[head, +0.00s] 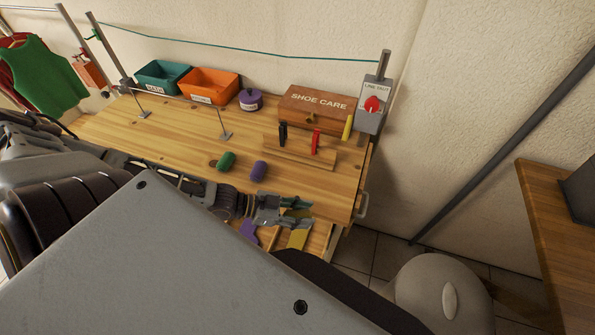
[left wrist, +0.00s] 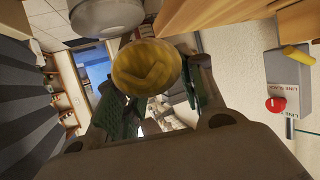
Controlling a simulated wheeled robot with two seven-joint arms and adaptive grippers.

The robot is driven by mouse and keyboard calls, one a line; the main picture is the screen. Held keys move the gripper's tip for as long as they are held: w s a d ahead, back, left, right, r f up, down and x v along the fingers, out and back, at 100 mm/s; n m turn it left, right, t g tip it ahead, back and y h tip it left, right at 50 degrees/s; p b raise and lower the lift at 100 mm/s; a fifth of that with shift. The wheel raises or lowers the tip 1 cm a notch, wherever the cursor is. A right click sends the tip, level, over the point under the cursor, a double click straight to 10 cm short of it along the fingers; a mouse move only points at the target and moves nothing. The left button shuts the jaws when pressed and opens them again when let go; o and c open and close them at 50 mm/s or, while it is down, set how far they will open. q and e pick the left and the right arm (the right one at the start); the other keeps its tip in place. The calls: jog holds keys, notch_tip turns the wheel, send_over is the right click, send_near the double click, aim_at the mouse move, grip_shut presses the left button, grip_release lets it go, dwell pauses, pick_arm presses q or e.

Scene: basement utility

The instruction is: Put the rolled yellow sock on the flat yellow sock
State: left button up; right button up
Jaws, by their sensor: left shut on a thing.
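My left gripper (head: 297,213) is over the front edge of the wooden bench. It is shut on the rolled yellow sock (left wrist: 147,66), which sits between the green finger pads in the left wrist view. In the head view the fingers mostly hide the rolled sock. The flat yellow sock (head: 298,239) lies just below and in front of the gripper in the head view, partly covered by the fingers. I cannot tell the height of the rolled sock above it. My right gripper is not in view.
A flat purple sock (head: 249,231) lies left of the flat yellow one. Rolled green (head: 226,161) and purple (head: 258,170) socks rest on the bench top. Behind are a teal bin (head: 162,82), an orange bin (head: 208,90) and a shoe care box (head: 315,112).

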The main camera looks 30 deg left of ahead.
pick_arm(q)
jog(key=shift+s, duration=0.15)
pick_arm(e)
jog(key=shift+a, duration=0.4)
pick_arm(q)
jog(key=shift+f, duration=0.1)
jog(key=shift+f+b, duration=1.35)
jog(key=shift+f, duration=0.4)
jog(key=shift+f+b, duration=0.9)
jog(key=shift+f, duration=0.6)
jog(key=b, duration=0.3)
send_over(301, 242)
notch_tip(301, 242, down, 7)
jog(key=shift+r, duration=0.15)
jog(key=shift+f, duration=0.4)
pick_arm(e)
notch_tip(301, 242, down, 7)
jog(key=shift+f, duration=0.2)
pick_arm(q)
jog(key=shift+f+b, duration=0.5)
jog(key=shift+f, duration=1.45)
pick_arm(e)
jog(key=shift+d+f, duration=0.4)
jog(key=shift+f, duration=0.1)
